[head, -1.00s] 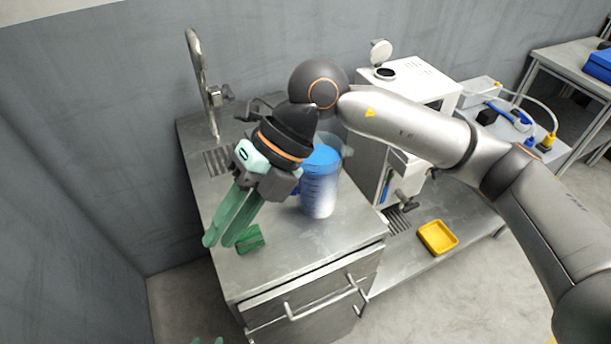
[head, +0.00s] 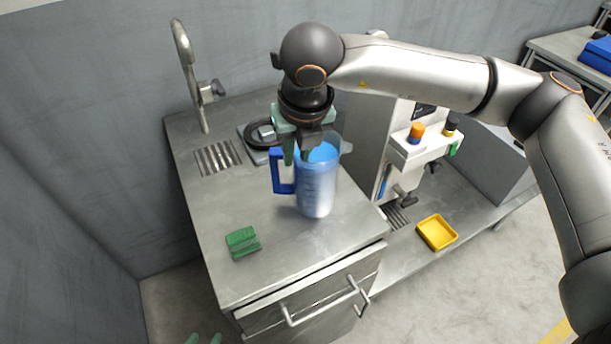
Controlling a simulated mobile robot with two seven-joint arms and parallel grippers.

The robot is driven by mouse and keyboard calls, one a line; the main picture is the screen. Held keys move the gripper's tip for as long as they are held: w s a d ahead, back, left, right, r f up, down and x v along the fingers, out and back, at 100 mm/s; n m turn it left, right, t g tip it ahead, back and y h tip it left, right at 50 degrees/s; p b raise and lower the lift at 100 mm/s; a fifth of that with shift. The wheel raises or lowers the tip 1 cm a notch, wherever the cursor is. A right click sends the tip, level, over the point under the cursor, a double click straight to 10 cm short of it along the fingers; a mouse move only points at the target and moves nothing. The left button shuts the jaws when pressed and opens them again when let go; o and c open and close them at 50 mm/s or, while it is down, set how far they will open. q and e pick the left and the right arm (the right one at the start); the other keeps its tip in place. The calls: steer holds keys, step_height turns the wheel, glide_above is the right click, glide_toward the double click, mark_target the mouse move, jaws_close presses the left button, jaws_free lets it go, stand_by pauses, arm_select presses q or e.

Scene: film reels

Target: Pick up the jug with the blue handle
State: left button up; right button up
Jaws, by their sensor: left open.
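The jug (head: 318,190) is clear with blue contents and a blue handle (head: 282,172) on its left side. It stands upright on the steel counter in the head view. My right gripper (head: 297,152), on the arm from the right, points down at the jug's rim beside the top of the handle. Its green fingers partly overlap the jug; whether they touch it or are shut is unclear.
A green sponge (head: 243,242) lies on the counter (head: 270,275) left of and in front of the jug. A tap (head: 190,80) and drain grate (head: 217,157) are at the back left. A white machine (head: 362,150) stands right of the jug. A yellow tray (head: 437,232) lies lower right.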

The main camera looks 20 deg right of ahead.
steer(key=x, duration=0.6)
jaws_close()
steer(key=shift+a, duration=0.1)
stand_by(1.1)
